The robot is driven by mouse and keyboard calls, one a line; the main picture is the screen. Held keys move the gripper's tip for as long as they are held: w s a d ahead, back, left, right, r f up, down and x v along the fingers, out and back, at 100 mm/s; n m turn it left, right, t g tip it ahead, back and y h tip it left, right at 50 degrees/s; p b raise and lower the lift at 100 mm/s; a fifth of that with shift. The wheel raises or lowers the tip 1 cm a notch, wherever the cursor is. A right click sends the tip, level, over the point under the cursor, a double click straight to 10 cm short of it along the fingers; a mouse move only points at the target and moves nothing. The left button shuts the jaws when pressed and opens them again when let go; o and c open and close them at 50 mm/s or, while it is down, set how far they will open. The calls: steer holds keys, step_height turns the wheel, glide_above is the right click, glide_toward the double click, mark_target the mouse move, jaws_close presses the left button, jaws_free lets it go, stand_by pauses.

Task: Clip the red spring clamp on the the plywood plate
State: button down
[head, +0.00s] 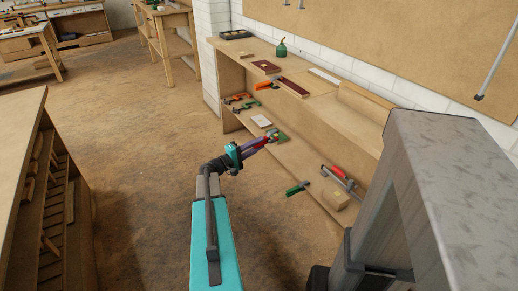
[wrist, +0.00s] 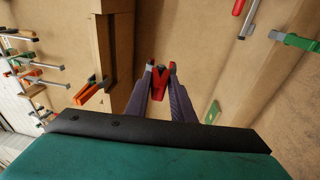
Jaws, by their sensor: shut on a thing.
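My gripper (wrist: 160,84) has two purple fingers, shut on the red spring clamp (wrist: 159,80). The clamp points away from me between the fingertips, and its grey-tipped ends show on either side. In the head view my gripper (head: 272,141) reaches into the open front of the workbench, above the lower shelf; the clamp is small and hard to make out there. I cannot tell for sure which piece is the plywood plate. A pale flat plate (head: 261,120) lies on the shelf beyond my gripper. It is apart from the clamp.
The workbench top (head: 238,47) carries dark red-brown boards (head: 293,87) and a green oil can (head: 281,47). Bar clamps (head: 240,99) and a small wood block (head: 335,199) lie on the lower shelf. Open floor (head: 145,150) is left.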

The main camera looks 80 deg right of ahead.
steer(key=w+a+r+t+p, duration=0.1)
steer(key=w+r+p, duration=0.2)
steer(key=r+p, duration=1)
steer(key=shift+w+r+n+p, duration=0.15)
steer(key=shift+r+n+p, duration=0.15)
steer(key=shift+r, duration=3.25)
steer(key=shift+p, duration=0.45)
steer(key=shift+f+b, duration=0.3)
steer(key=shift+b, duration=1.45)
steer(key=b, duration=0.2)
steer(key=shift+r+b, duration=0.2)
steer(key=shift+b, duration=0.2)
steer(key=shift+d+r, duration=0.1)
steer(key=shift+d, duration=0.05)
steer(key=p+x, duration=0.2)
steer(key=x, duration=0.9)
steer(key=shift+s+d+f, duration=0.25)
steer(key=shift+s, duration=0.05)
